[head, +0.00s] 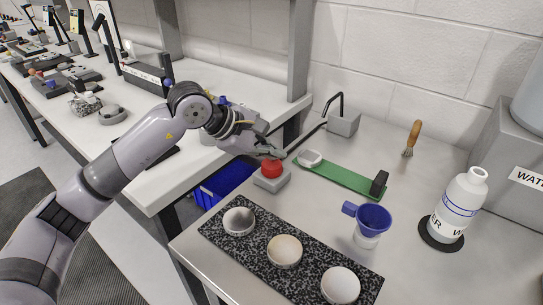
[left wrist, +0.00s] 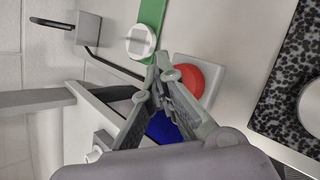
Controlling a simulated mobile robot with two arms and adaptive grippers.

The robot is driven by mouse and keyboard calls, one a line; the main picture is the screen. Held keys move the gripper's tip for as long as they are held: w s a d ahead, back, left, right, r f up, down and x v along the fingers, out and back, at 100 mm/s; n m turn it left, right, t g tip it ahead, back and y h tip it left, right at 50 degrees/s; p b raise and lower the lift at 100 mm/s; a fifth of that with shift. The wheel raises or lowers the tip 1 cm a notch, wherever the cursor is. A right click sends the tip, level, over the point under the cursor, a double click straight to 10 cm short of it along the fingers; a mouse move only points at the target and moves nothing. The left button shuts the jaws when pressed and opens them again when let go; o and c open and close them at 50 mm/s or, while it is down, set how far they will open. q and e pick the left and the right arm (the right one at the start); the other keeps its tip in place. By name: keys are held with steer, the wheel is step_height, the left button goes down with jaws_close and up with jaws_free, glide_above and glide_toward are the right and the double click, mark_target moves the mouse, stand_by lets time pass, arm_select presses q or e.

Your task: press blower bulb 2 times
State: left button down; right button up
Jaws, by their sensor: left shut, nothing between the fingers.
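The blower bulb is a red dome (head: 271,168) on a square grey base (head: 272,181), near the left edge of the right-hand counter. In the left wrist view the red dome (left wrist: 191,79) lies right beside my fingertips and is partly covered by one finger. My left gripper (head: 274,155) is shut and empty, its tips at the top of the bulb. It also shows in the left wrist view (left wrist: 164,70). I cannot tell whether the tips touch the dome. A thin dark tube (head: 306,138) runs behind the gripper to a grey box (head: 343,124). My right gripper is not in view.
A green board (head: 345,178) with a white round piece (head: 309,158) lies behind the bulb. A speckled tray (head: 259,240) with several white dishes lies in front. A blue funnel cup (head: 373,217), a white bottle (head: 459,205) and a brush (head: 412,138) stand to the right.

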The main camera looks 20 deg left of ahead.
mark_target(273, 162)
arm_select(q)
steer(key=shift+r+p, duration=0.5)
steer(key=shift+r, duration=0.55)
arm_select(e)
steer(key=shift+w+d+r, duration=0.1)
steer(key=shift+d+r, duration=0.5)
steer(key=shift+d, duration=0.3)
arm_select(q)
steer(key=shift+r+p, duration=1.3)
steer(key=shift+r, duration=1.25)
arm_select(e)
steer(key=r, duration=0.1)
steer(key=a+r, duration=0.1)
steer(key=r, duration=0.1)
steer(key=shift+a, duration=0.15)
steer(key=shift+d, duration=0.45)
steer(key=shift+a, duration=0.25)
